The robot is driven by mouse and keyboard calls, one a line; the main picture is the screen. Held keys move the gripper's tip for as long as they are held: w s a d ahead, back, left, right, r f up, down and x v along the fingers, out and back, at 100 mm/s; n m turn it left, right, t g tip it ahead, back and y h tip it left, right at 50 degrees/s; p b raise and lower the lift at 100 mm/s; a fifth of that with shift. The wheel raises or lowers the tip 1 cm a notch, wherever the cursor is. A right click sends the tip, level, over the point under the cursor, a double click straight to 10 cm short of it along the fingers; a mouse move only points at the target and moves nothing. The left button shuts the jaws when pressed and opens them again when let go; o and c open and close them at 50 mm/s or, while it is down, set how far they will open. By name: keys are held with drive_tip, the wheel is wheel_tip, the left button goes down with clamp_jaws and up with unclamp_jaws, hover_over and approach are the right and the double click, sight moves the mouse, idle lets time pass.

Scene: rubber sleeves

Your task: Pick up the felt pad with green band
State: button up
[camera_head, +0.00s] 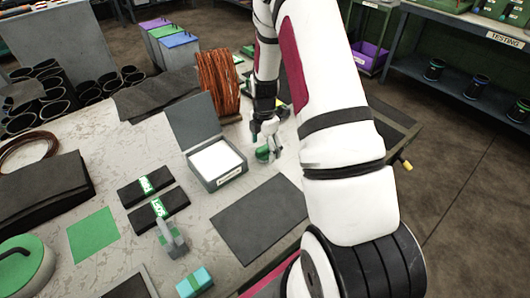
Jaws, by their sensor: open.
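Two dark flat pads, each with a green lettered band, lie side by side left of the table's middle: a farther pad (132,194) and a nearer pad (143,219). The lettering is too small to read, and I cannot tell which is felt. My gripper (266,143) points down over the table's far right part, well away from both pads. It is open. A small green and grey thing (263,154) shows just at its fingertips; whether they touch is unclear.
An open grey box (228,178) with a white inside stands between the pads and my gripper. A dark mat (260,217) lies bare. Black sleeves (52,90) and a copper coil (219,84) stand at the back.

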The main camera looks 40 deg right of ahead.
drive_tip(key=shift+f, duration=0.8)
drive_tip(key=shift+c, duration=0.6)
drive_tip(key=c, duration=1.2)
drive_tip(key=shift+o, duration=0.2)
drive_tip(key=shift+r, duration=0.15)
drive_tip(key=shift+w+r, duration=0.1)
drive_tip(key=shift+r, duration=0.4)
drive_tip(key=shift+s+r, duration=0.35)
drive_tip(key=shift+r, duration=0.3)
drive_tip(key=shift+s+r, duration=0.3)
drive_tip(key=shift+r, duration=0.3)
drive_tip(key=s, duration=0.5)
drive_tip(key=s+a+r, duration=0.1)
drive_tip(key=s, duration=0.8)
drive_tip(key=shift+s+a+r, duration=0.15)
drive_tip(key=shift+s+a, duration=0.1)
drive_tip(key=shift+s, duration=0.15)
